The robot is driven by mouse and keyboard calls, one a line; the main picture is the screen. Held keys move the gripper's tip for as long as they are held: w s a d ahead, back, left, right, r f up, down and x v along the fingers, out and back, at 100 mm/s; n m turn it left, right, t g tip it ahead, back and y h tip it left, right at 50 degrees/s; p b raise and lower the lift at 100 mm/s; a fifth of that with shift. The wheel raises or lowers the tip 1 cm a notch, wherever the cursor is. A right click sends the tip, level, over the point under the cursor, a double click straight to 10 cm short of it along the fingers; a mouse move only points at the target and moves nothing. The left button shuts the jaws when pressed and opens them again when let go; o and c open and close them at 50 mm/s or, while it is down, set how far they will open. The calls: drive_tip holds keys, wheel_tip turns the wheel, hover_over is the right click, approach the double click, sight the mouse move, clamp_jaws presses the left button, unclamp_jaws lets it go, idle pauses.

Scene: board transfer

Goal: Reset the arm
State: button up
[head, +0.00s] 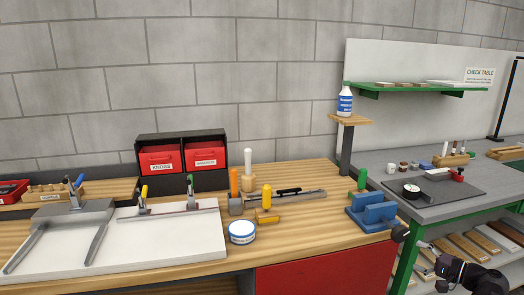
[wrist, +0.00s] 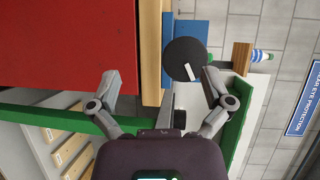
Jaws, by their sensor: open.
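My gripper (wrist: 162,90) is open in the wrist view, its two grey fingers spread wide with nothing held between them. The blue vise (head: 372,212) stands on the bench corner just behind and left of my gripper. In the wrist view, turned sideways, a dark round disc (wrist: 184,60) shows beyond the fingertips.
A red cabinet front (head: 325,268) lies below the bench; it fills the upper left of the wrist view (wrist: 65,50). The check table's green frame (head: 407,262) and lower shelf boards (head: 467,248) are close to my arm.

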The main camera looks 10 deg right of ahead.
drive_tip(key=w+a+f+n+g+h, duration=0.1)
drive_tip(key=a+f+n+g+h, duration=0.3)
drive_tip(key=a, duration=0.9)
drive_tip(key=a+f+n+g+h, duration=0.2)
drive_tip(key=a+f+n+g, duration=0.4)
drive_tip(key=a, duration=0.7)
drive_tip(key=w+a+f+n+g+h, duration=0.1)
drive_tip(key=a+f+g+h, duration=0.4)
drive_tip(key=a, duration=0.7)
wheel_tip(320, 180, up, 17)
drive_tip(key=t+y+p, duration=0.1)
drive_tip(key=y+p, duration=0.1)
drive_tip(key=p, duration=1.6)
drive_tip(key=shift+a+f+n, duration=0.15)
drive_tip(key=shift+a+n, duration=0.1)
drive_tip(key=shift+n, duration=0.05)
drive_tip(key=shift+s, duration=0.1)
drive_tip(key=c, duration=0.5)
drive_tip(key=shift+c, duration=0.5)
drive_tip(key=shift+d, duration=0.1)
